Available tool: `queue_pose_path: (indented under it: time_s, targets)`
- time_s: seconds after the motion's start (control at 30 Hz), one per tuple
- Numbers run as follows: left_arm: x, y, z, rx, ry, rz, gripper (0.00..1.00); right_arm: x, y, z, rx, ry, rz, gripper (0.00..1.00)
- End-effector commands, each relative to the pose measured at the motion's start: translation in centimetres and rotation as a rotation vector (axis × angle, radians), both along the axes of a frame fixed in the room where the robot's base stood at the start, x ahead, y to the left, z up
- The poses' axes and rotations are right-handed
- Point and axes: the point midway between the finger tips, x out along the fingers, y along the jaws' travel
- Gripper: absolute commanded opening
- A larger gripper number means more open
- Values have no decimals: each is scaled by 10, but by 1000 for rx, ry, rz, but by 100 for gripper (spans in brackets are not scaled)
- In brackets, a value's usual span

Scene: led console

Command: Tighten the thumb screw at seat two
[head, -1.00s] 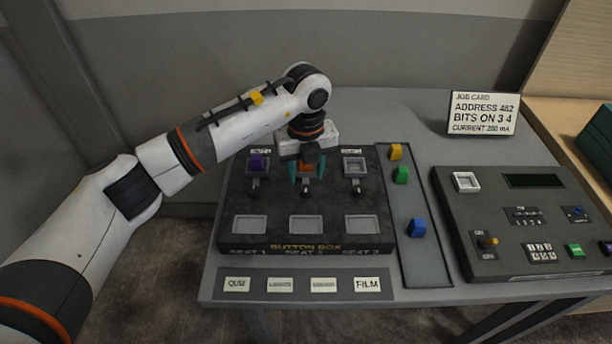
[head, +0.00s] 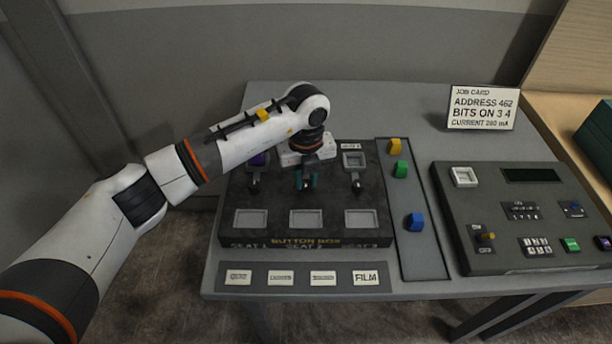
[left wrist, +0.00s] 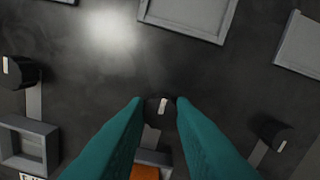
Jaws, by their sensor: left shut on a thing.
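The button box (head: 240,215) is a dark panel with three seats marked along its front. My left gripper (head: 306,183) is over its middle column, at seat two. Its teal fingers are shut on the black thumb screw of seat two (left wrist: 158,108), which shows a white mark between the fingertips in the left wrist view. The other thumb screws stand at left (head: 254,186) and right (head: 357,186). My right gripper is not in view.
A purple block (head: 259,159) sits in the left seat; the right seat (head: 354,160) is empty. A tray (head: 420,262) holds yellow, green and blue blocks. A control console (head: 470,215) and a job card (head: 483,108) stand at right. Label plates lie in front.

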Motion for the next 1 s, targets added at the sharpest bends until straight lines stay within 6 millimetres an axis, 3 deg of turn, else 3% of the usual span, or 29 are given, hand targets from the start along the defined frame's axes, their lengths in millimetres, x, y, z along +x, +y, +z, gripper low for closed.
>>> queue_pose_path:
  time_s: [0.37,1.0]
  targets:
    - [1,0,-3,0,-3,-111,0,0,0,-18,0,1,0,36]
    - [1,0,-3,0,-6,-688,0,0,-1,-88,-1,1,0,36]
